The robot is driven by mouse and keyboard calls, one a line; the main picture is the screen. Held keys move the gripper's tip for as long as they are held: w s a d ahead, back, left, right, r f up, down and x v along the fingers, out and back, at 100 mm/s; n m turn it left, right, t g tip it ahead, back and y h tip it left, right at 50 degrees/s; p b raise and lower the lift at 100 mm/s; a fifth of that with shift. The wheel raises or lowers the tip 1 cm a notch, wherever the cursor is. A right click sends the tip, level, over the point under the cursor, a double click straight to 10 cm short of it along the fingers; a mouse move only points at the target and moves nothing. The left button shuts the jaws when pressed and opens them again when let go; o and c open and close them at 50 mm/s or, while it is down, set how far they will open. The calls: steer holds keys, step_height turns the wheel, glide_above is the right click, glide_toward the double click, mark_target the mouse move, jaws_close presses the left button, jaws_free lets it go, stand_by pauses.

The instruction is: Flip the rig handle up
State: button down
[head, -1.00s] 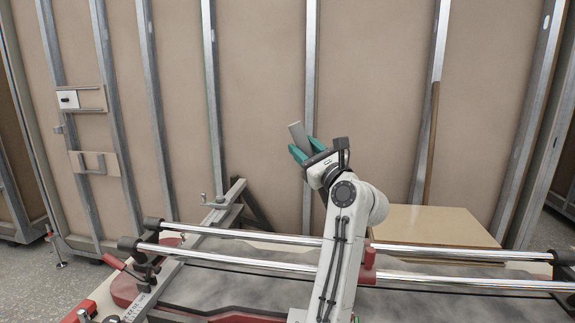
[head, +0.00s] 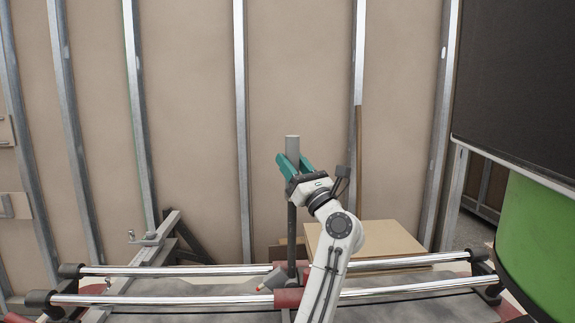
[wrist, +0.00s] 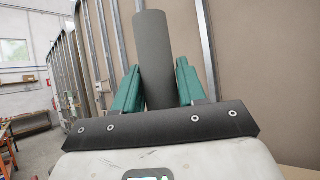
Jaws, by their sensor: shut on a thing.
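The rig handle is a grey cylinder (head: 292,146) on a dark rod (head: 292,225) that rises from the red carriage on the rails. It stands nearly upright in the head view. My gripper (head: 293,162), with green fingers, is shut on the grey cylinder near its lower part. In the wrist view the handle (wrist: 153,40) rises between the two green fingers of my gripper (wrist: 156,80). The handle's foot is partly hidden behind my arm.
Two chrome rails (head: 170,297) run across the rig in front. A cardboard-coloured box (head: 385,238) stands behind them at right. A studded panel wall (head: 190,100) backs the scene. A large green and black body (head: 540,240) fills the right edge.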

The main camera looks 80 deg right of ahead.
steer(key=shift+s, duration=0.15)
steer(key=c, duration=0.7)
jaws_free()
steer(key=shift+c, duration=0.2)
steer(key=b+v, duration=0.3)
steer(key=v, duration=0.7)
steer(key=shift+s+a+f, duration=0.2)
steer(key=shift+f, duration=0.05)
